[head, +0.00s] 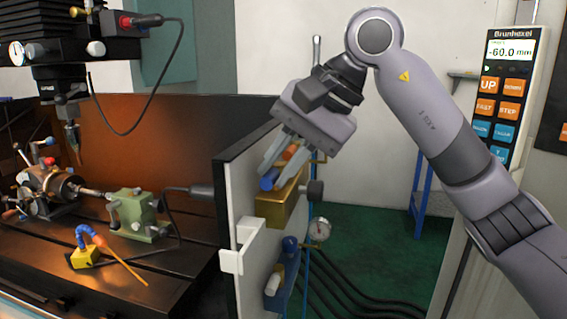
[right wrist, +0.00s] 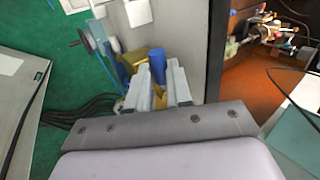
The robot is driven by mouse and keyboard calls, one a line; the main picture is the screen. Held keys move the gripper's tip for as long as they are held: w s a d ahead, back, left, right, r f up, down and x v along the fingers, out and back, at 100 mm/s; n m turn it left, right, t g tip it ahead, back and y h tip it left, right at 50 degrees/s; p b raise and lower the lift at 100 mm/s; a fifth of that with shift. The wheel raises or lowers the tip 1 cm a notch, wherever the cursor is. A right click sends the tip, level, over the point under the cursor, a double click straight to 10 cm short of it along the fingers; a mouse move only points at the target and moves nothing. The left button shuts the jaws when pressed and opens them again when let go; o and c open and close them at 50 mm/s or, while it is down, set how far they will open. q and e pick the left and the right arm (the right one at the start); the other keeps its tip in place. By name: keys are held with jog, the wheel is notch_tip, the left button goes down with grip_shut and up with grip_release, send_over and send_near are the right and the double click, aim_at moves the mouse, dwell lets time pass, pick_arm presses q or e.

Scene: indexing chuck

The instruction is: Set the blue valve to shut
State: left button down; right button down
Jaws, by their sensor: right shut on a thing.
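The blue valve handle (head: 268,181) shows at my right fingertips, beside a brass block (head: 283,208) on the outer side of a white panel. My right gripper (head: 277,172) reaches down to it from above. In the right wrist view, the blue handle (right wrist: 157,66) stands between the tips of my right gripper (right wrist: 158,76), which is shut on it. The fingers cover part of the handle, and its exact setting cannot be read. An orange part (head: 290,152) shows by the fingers. My left gripper is out of view.
The white panel (head: 243,190) has a white bracket (head: 240,250) on it. Below the brass block are a pressure gauge (head: 319,229) and a blue unit (head: 275,286). A machine table (head: 130,270) with a green block (head: 135,213) stands left. A button pendant (head: 500,100) hangs right.

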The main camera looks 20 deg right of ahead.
dwell(0.3)
jog(key=c, duration=1.3)
grip_release()
jog(key=v, duration=0.7)
jog(key=shift+r, duration=0.1)
jog(key=shift+a, duration=0.1)
